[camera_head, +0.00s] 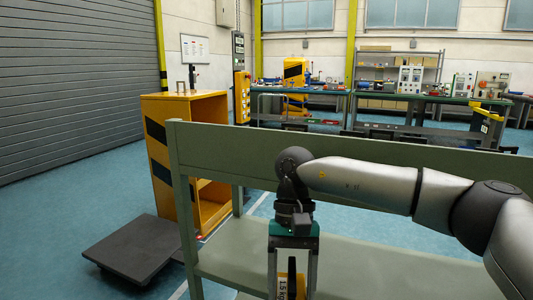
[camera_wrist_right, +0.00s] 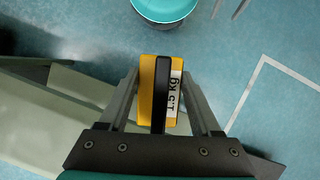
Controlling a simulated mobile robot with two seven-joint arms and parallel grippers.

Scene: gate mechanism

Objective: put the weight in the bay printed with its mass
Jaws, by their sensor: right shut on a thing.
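The weight (camera_head: 283,287) is a yellow block with a black band and a white label; it is cut off by the bottom edge of the head view. In the right wrist view the weight (camera_wrist_right: 147,92) shows the label "1.5 kg". My right gripper (camera_head: 292,284) points down and is shut on the weight, with a finger on each side; its fingers also show in the right wrist view (camera_wrist_right: 161,78). The weight is held in front of the green rack (camera_head: 370,268). No bay with a printed mass can be made out. My left gripper is in neither view.
A yellow cabinet (camera_head: 155,108) with black stripes and an open front stands behind the rack at left. A low dark platform (camera_head: 135,245) lies on the floor beside it. The rack's long upper rail (camera_head: 225,140) crosses behind my right arm. Workbenches stand far back.

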